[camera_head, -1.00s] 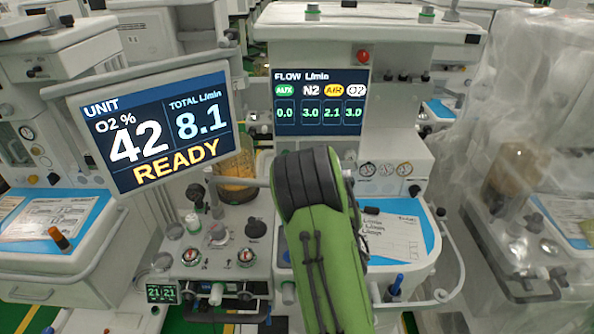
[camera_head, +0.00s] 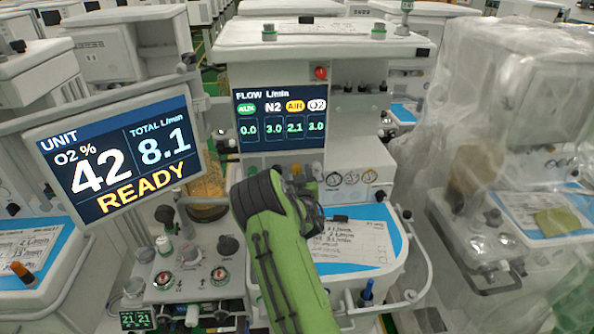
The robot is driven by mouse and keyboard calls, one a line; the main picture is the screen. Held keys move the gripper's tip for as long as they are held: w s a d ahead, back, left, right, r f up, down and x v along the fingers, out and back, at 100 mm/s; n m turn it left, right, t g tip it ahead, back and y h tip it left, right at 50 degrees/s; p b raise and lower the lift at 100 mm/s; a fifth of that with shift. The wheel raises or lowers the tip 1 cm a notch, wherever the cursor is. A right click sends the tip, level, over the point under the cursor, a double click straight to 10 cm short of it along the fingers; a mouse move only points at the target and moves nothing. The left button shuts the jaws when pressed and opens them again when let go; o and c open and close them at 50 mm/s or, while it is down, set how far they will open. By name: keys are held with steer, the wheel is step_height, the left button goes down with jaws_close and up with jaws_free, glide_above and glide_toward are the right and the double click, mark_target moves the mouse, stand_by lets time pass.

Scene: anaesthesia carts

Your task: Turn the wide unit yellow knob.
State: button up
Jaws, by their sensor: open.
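The unit in front of me carries a flow display (camera_head: 280,117) with AUX, N2, AIR and O2 labels; the AIR label is yellow and reads 2.1. Just below the display is a row of small knobs, and one looks yellowish (camera_head: 296,169), partly hidden by my arm. My green arm with its black wrist reaches up in front of the unit. My gripper (camera_head: 307,203) shows only in part as dark pieces behind the wrist, just below the knob row. Its jaws are open; I see nothing held. Whether it touches a knob cannot be told.
A tilted screen (camera_head: 118,158) reading 42, 8.1 and READY stands at the left. A plastic-covered unit (camera_head: 500,120) stands at the right.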

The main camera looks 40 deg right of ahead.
steer(key=shift+w, duration=0.1)
steer(key=c, duration=1)
steer(key=shift+d+f+m+b, duration=0.15)
steer(key=shift+m+b, duration=0.35)
steer(key=shift+b, duration=0.3)
steer(key=shift+c, duration=0.2)
steer(key=shift+m+b, duration=0.4)
steer(key=shift+b, duration=0.05)
steer(key=o, duration=1)
steer(key=shift+o, duration=0.2)
